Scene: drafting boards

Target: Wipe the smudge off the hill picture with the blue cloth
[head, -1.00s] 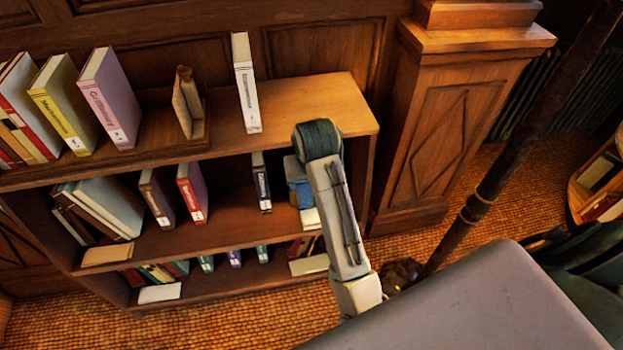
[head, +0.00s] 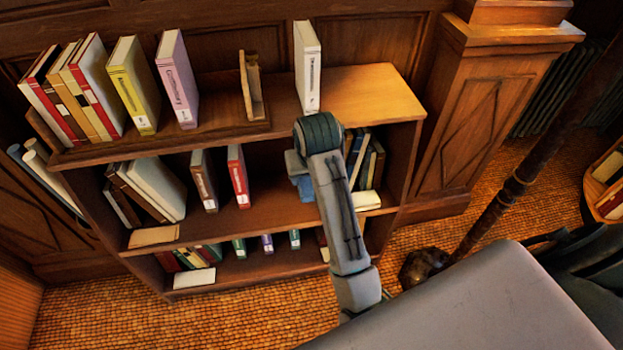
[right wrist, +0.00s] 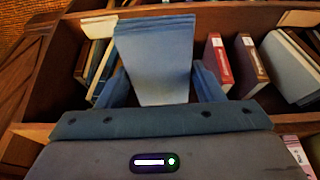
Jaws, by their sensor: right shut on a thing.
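My left gripper is not in view.
A wooden bookcase (head: 375,95) with several books stands close ahead. A wooden pillar (head: 450,130) stands to its right, and a dark pole (head: 490,205) rises from the tiled floor. Rolled papers (head: 40,165) stand at left. Tiled floor (head: 110,315) is clear in front.

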